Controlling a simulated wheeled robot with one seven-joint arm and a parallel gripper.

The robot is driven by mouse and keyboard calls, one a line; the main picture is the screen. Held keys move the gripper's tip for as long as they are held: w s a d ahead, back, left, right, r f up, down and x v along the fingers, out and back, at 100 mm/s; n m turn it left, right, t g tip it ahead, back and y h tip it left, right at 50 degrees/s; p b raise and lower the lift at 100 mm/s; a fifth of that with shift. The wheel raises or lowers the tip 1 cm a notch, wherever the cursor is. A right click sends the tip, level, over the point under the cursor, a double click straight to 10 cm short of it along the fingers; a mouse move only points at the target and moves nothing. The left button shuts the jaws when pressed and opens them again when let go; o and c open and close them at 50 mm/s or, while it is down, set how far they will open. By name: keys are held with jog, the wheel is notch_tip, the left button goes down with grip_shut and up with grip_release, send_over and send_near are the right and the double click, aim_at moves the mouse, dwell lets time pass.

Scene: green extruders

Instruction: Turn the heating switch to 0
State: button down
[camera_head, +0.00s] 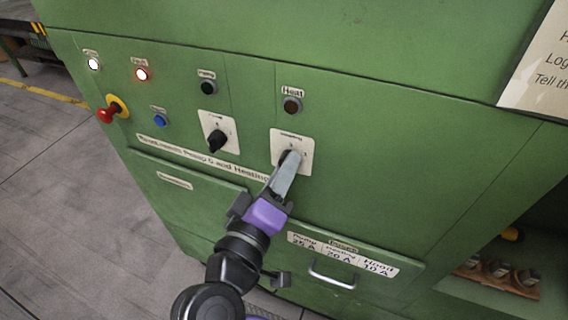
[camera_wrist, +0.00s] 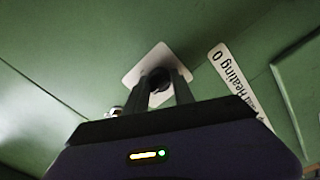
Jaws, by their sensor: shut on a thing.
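The heating switch is a black rotary knob on a white square plate (camera_head: 304,143) on the green cabinet front, below the lamp marked Heat. My gripper (camera_head: 287,160) reaches up to it from below, with its grey fingers closed around the knob. In the wrist view the dark knob (camera_wrist: 158,76) sits between the two fingertips, in front of its white plate (camera_wrist: 141,73). The fingers hide most of the knob in the head view, so I cannot tell which mark it points to.
A similar black knob (camera_head: 216,140) is on a plate to the left. A red emergency button (camera_head: 107,114), a blue button (camera_head: 159,120) and a lit red lamp (camera_head: 142,74) are further left. A drawer handle (camera_head: 331,280) sticks out below right.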

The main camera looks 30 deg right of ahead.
jog(key=shift+a, duration=0.1)
dwell(0.3)
jog(key=c, duration=1.1)
grip_release()
jog(key=b+v, duration=0.1)
jog(key=v, duration=0.6)
jog(key=shift+s+a+b, duration=0.25)
jog(key=shift+a+b, duration=0.05)
jog(key=shift+b, duration=0.05)
